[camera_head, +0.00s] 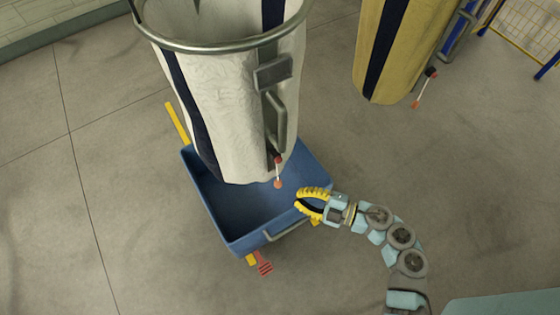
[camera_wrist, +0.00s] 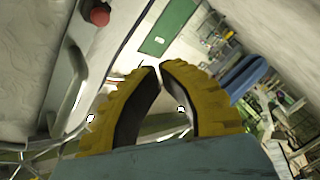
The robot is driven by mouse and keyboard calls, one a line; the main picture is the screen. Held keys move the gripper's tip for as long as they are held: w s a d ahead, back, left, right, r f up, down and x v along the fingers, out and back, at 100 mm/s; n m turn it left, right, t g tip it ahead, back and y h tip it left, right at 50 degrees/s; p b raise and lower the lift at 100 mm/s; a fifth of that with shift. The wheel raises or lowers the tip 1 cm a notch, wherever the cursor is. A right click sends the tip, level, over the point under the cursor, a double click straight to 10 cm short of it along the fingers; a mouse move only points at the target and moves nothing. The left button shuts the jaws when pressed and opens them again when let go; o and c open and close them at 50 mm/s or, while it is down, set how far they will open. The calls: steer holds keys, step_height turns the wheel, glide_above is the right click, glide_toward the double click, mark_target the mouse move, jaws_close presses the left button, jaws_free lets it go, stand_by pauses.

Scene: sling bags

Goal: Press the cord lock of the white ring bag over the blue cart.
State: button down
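The white ring bag (camera_head: 215,95) hangs by its metal ring over the blue cart (camera_head: 245,212), its lower end inside the cart's outline. A dark red cord lock (camera_head: 278,159) sits on a short white cord at the bag's lower front, with an orange bead (camera_head: 278,184) at the cord's end. My gripper (camera_head: 298,199), with yellow fingers, is to the right of and below the cord lock, over the cart's right edge. It is empty, its tips apart by a small gap. In the wrist view, a red knob (camera_wrist: 96,13) shows at upper left, beyond the fingers (camera_wrist: 160,70).
A metal handle (camera_head: 277,115) stands out from the white bag above the cord lock. Open floor (camera_head: 100,230) lies left of the cart.

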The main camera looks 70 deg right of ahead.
mark_target(278, 160)
steer(key=shift+w, duration=0.1)
steer(key=w+d+b, duration=0.2)
steer(key=w+d, duration=0.3)
steer(key=w, duration=0.2)
stand_by(0.4)
steer(key=shift+d, duration=0.15)
stand_by(1.3)
steer(key=shift+w+d, duration=0.25)
steer(key=shift+w, duration=0.1)
steer(key=shift+w+d, duration=0.3)
steer(key=shift+w, duration=0.15)
stand_by(1.1)
steer(key=shift+s+p, duration=0.1)
steer(key=shift+p, duration=0.2)
steer(key=shift+s+a+p, duration=0.4)
steer(key=shift+s+a, duration=0.2)
steer(key=shift+s, duration=0.1)
